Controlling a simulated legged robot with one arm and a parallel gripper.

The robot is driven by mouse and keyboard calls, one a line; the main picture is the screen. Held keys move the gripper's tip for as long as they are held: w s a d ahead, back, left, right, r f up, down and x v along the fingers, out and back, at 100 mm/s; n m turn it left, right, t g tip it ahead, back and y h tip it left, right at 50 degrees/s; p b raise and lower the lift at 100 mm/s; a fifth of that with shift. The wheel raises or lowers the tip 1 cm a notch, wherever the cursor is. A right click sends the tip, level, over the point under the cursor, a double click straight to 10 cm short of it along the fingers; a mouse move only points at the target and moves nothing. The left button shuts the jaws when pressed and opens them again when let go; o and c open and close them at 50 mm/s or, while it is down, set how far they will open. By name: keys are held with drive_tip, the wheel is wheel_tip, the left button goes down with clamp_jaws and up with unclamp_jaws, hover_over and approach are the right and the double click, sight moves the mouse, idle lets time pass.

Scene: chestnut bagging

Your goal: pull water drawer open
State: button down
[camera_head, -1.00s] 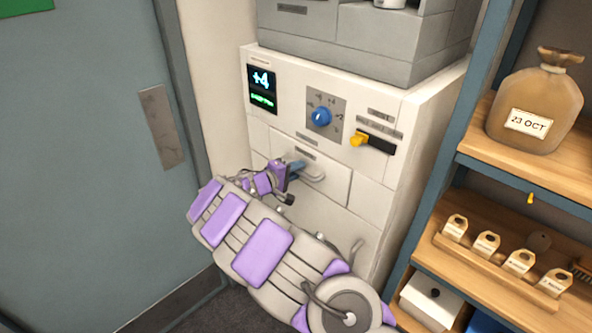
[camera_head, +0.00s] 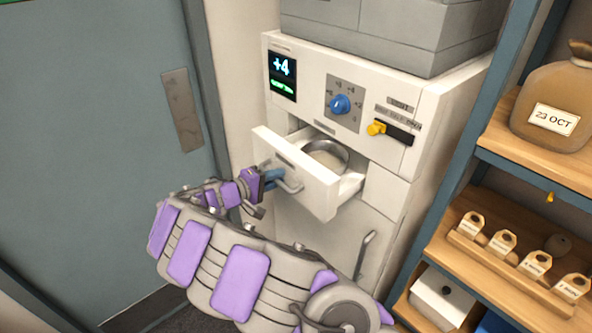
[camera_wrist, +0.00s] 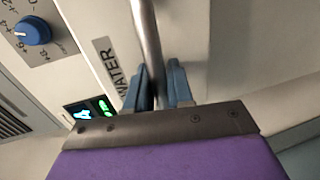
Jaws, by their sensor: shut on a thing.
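The water drawer (camera_head: 305,185) is a white drawer in the front of the white machine, and it stands partly out. A round metal bowl (camera_head: 326,157) with pale contents shows inside it. My gripper (camera_head: 272,178) is at the drawer front, its blue fingers shut on the grey bar handle (camera_head: 290,183). In the wrist view the blue fingers (camera_wrist: 157,88) sit on both sides of the metal handle (camera_wrist: 148,40). The label reading WATER (camera_wrist: 110,66) shows beside it on the drawer front.
Above the drawer are a lit display (camera_head: 283,76) reading +4, a blue knob (camera_head: 340,104) and a yellow-tipped black lever (camera_head: 390,130). A grey door (camera_head: 90,140) stands at left. A wooden shelf (camera_head: 540,165) with a bag and several tags stands close at right.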

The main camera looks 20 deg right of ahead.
drive_tip(key=f+v, duration=0.1)
drive_tip(key=v, duration=0.6)
drive_tip(key=shift+a+f, duration=0.2)
drive_tip(key=shift+f, duration=0.05)
drive_tip(key=shift+w, duration=0.1)
drive_tip(key=c, duration=1.2)
unclamp_jaws()
drive_tip(key=shift+w, duration=0.1)
drive_tip(key=shift+o, duration=0.2)
drive_tip(key=p+v, duration=0.2)
drive_tip(key=v, duration=1.5)
drive_tip(key=shift+a, duration=0.3)
drive_tip(key=shift+f, duration=0.1)
